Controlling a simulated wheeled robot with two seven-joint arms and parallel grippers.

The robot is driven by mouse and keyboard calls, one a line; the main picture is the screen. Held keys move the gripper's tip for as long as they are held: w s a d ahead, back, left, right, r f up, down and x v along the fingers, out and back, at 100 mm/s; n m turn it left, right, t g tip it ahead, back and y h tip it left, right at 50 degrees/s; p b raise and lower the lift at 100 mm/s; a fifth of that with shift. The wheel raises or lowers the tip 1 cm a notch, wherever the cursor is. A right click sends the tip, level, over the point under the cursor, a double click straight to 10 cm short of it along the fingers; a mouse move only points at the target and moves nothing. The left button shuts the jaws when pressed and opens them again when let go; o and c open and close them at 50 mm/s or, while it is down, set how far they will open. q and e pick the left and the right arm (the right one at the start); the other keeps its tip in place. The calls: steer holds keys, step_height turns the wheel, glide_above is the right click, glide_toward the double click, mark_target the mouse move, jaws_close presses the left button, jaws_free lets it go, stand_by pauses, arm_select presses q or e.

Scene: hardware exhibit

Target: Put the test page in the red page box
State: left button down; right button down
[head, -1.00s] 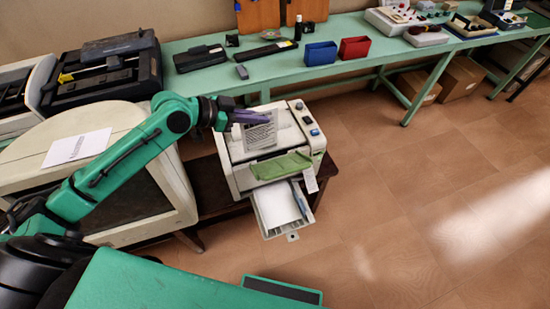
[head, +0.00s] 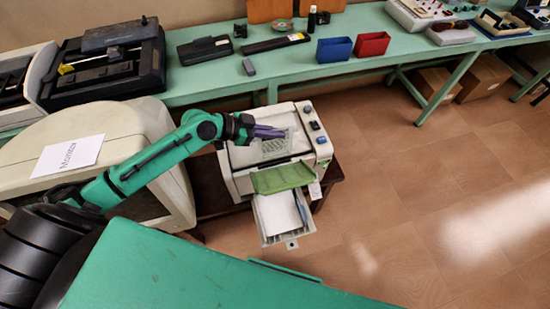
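The red page box (head: 371,45) stands on the green bench, right of a similar blue box (head: 334,50). The test page (head: 277,147), a small sheet with grey print, shows at the top of the white printer (head: 240,157). My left gripper (head: 270,132) has purple fingers and is over the printer, right at the page's upper edge. The fingers look close together, but I cannot tell whether they pinch the page. My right gripper is not in view.
The printer's green flap (head: 282,177) and open front tray (head: 272,219) stick out toward me. A white sheet marked with text (head: 68,156) lies on the beige machine at left. The green bench (head: 290,68) runs along the back. The floor at right is clear.

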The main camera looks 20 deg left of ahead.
mark_target(275, 156)
arm_select(q)
step_height(275, 156, down, 7)
steer(key=shift+s+f, duration=0.15)
step_height(275, 156, down, 5)
steer(key=shift+f+b, duration=0.2)
steer(key=shift+b, duration=0.25)
steer(key=c, duration=1.1)
jaws_free()
steer(key=shift+r, duration=0.1)
